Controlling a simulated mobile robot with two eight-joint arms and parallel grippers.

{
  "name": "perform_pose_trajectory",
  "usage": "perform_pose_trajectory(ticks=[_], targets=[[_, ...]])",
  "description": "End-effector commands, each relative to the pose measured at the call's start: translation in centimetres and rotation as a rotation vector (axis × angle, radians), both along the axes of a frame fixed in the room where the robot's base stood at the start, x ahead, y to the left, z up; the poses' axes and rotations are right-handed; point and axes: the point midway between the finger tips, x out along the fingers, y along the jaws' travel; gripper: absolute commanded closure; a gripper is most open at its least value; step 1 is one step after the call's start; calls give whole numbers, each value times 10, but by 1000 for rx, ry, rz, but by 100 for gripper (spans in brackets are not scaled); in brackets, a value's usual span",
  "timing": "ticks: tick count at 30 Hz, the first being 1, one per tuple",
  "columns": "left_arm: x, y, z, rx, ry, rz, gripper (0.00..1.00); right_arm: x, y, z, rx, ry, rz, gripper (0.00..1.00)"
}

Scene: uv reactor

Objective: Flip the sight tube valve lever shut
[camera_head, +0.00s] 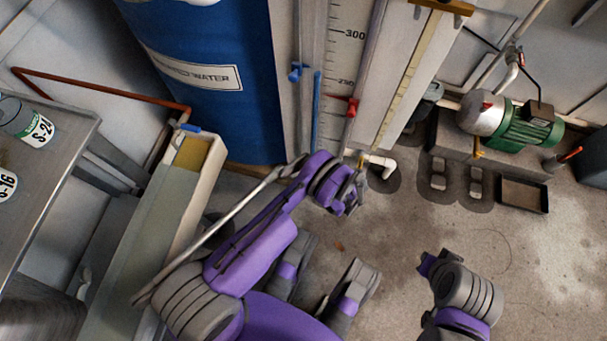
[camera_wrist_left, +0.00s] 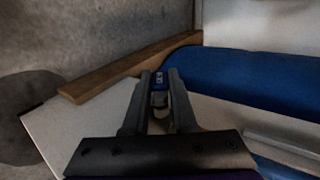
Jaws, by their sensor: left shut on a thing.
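A white scale board (camera_head: 345,60) with printed numbers stands beside the blue tank (camera_head: 215,75). A blue fitting (camera_head: 296,72) sits at its left edge and a red fitting (camera_head: 352,105) at its right. I cannot tell for sure which part is the sight tube valve lever. My left arm reaches up to the foot of the board; its fingers are hidden in the head view. In the left wrist view my left gripper (camera_wrist_left: 160,76) is shut on a small part, with blue and grey showing between the fingers. My right arm's end (camera_head: 430,263) is low at right, its fingers unclear.
A pale rod (camera_head: 215,225) runs alongside my left arm. A steel table (camera_head: 55,150) with labelled containers is at left. A green pump (camera_head: 520,125) stands on a plinth at upper right. White piping (camera_head: 380,163) is near the board's foot.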

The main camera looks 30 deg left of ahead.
Motion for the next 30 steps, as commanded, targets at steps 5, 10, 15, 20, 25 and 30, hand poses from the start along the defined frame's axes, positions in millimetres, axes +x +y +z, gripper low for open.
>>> perform_pose_trajectory(ticks=[5, 10, 15, 20, 25, 30], targets=[[1, 0, 0, 0, -3, -2, 64, 0, 0, 0, 0, 0, 0, 100], [1, 0, 0, -2, -2, -2, 45, 0, 0, 0, 0, 0, 0, 100], [0, 0, 0, -2, -1, -1, 45, 0, 0, 0, 0, 0, 0, 100], [2, -6, 4, -3, -2, -2, 45, 0, 0, 1, 0, 0, 0, 100], [8, -30, 21, -3, 0, -4, 45, -1, 0, 6, 0, 1, 0, 100], [15, -59, 40, -3, -1, -4, 45, -2, 0, 12, 0, 1, 0, 100]])
